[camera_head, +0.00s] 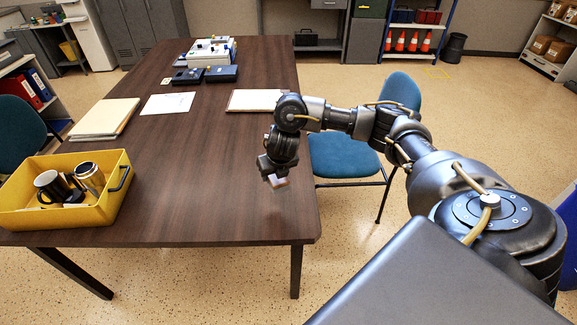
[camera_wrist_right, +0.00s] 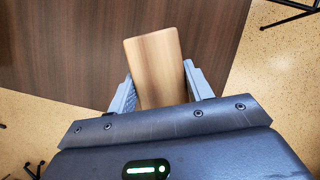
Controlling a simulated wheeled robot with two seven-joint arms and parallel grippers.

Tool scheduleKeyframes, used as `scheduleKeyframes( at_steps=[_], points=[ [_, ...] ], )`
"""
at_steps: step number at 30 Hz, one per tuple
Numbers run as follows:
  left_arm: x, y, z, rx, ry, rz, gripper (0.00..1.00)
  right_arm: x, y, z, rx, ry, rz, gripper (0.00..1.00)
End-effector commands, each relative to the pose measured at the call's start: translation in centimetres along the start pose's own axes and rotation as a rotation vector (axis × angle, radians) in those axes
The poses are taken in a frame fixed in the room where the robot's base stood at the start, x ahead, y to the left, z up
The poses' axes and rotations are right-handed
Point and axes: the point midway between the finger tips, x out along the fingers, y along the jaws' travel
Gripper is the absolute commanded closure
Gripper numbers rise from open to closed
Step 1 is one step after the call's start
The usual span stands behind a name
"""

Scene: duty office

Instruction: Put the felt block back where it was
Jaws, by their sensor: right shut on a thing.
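My right gripper (camera_head: 272,171) is shut on the felt block (camera_head: 279,182), above the right edge of the brown table (camera_head: 220,200). In the right wrist view the block (camera_wrist_right: 155,62) shows a smooth, light wood-coloured face and rounded corners. It sits between the two grey fingers and sticks out past them. No felt face can be made out. The table top lies beyond the block in that view, with floor on both sides. The gap between block and table is hard to judge. My left gripper is not in view.
A yellow crate (camera_head: 122,204) with mugs stands at the table's front left. Folders (camera_head: 105,118), a white sheet (camera_head: 168,103), a clipboard (camera_head: 254,100) and dark boxes (camera_head: 221,73) lie farther back. A blue chair (camera_head: 342,156) stands at the right edge. The table's front middle is clear.

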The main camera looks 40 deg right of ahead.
Motion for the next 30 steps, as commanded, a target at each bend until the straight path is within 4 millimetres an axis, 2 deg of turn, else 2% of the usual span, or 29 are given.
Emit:
scheduleKeyframes(
  at_steps=[1,5,10,15,22,24,30],
  points=[
    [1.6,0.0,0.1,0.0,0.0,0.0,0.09,1.8,-1.2,0.1,0.01,0.004,-0.003,0.74],
    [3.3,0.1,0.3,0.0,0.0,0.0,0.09,4.0,-3.8,1.5,0.009,0.004,-0.002,0.74],
    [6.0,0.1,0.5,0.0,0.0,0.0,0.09,7.7,-5.7,1.9,0.005,0.004,0.002,0.74],
    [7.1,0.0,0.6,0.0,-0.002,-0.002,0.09,9.1,-6.9,2.4,0.0,0.0,0.001,0.74],
    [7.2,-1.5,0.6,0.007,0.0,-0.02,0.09,9.5,-7.2,2.5,-0.002,0.0,0.0,0.74],
    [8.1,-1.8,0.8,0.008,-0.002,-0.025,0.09,10.6,-7.6,2.3,0.001,0.003,0.001,0.74],
    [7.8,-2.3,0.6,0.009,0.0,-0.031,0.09,12.5,-7.6,1.5,-0.002,0.002,0.0,0.74]
  ],
)
